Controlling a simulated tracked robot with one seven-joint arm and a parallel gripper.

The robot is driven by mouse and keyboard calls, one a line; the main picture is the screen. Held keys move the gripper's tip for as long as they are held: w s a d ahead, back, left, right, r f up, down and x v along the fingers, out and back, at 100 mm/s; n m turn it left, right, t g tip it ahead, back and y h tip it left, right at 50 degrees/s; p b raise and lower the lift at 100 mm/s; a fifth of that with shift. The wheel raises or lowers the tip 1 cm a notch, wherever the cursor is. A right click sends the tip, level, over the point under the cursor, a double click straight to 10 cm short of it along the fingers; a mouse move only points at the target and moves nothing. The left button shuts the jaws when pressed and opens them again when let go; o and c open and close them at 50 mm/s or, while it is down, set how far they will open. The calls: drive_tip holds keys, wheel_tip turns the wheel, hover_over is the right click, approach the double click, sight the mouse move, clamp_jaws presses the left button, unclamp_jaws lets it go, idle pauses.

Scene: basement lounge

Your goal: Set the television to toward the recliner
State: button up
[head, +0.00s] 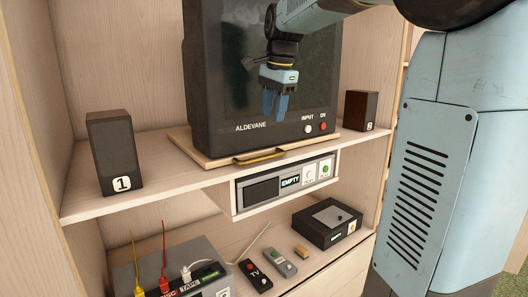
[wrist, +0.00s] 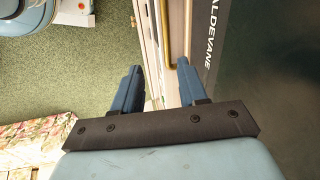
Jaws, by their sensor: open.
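My gripper (head: 274,108) hangs in front of the television's face, above the handle, fingers down. In the wrist view my gripper (wrist: 159,72) is open and empty, with the handle (wrist: 170,42) visible beyond and between the fingers. The television's dark front (wrist: 255,60) is at the right there. I cannot identify a recliner.
Speakers marked 1 (head: 112,150) and 2 (head: 358,110) flank the television. Below are an EMPTY-labelled player (head: 262,188), a black box (head: 328,220), remotes (head: 256,276) and a grey box with cables (head: 200,262). The wrist view shows green carpet (wrist: 70,75) and a floral-patterned item (wrist: 35,130).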

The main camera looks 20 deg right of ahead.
drive_tip(key=w, duration=0.2)
approach(266, 156)
drive_tip(key=shift+m, duration=0.4)
drive_tip(key=x, duration=0.8)
drive_tip(key=shift+w+f, duration=0.1)
drive_tip(key=shift+w, duration=0.1)
drive_tip(key=shift+c, duration=0.3)
clamp_jaws()
